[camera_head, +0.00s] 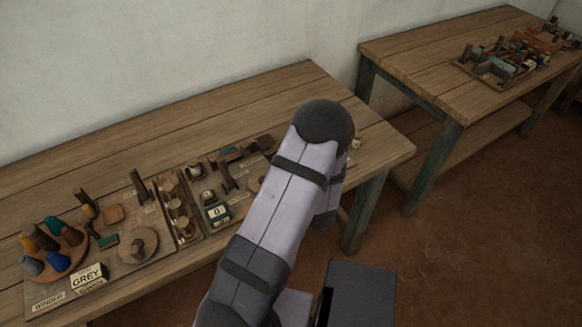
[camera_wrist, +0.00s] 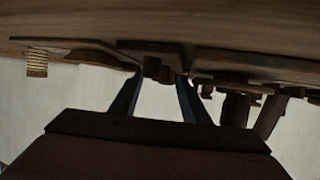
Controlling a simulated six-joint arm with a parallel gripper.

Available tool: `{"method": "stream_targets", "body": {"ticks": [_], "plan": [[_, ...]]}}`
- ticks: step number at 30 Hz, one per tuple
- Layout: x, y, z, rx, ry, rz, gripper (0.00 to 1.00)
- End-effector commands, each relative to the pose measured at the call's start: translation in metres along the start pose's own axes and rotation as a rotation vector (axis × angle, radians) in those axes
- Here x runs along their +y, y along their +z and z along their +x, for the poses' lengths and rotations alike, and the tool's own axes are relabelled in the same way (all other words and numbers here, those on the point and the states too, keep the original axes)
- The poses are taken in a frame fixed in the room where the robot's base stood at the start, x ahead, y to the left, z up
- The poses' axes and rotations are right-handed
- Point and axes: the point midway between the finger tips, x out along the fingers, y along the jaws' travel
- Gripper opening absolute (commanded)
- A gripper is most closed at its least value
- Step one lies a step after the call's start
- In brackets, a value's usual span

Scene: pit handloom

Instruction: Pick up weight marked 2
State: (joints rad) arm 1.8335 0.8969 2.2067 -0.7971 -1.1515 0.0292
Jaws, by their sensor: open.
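No mark reading 2 can be made out in either view, so I cannot tell which thing is the weight marked 2. My gripper (camera_wrist: 160,82) shows in the wrist view with its two fingers apart. A small dark object (camera_wrist: 158,68) at the table's edge appears between or just beyond the fingertips; I cannot tell whether they touch it. In the head view my arm hides the gripper and part of the bench. Small round tan pieces (camera_head: 180,207) stand in a narrow tray left of my arm. A block bearing a 0 (camera_head: 217,212) lies beside them.
The wooden bench (camera_head: 270,95) is bare along its back. At its left end are a round tray of coloured cones (camera_head: 57,262), a sign reading GREY (camera_head: 89,277) and a round wooden disc (camera_head: 138,245). A second table (camera_head: 420,45) stands at the upper right.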

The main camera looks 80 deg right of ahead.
Motion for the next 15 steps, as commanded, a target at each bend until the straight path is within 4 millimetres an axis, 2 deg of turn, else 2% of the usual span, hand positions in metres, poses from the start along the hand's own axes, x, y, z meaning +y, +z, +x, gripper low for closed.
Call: {"method": "stream_targets", "body": {"ticks": [5,10,15], "plan": [[-0.0001,0.0003,0.0000,0.000,0.000,0.000,0.40],[-0.0001,0.0002,-0.0002,0.000,0.000,0.000,0.00],[0.0000,-0.0002,-0.0002,0.001,0.000,0.000,0.00]]}}
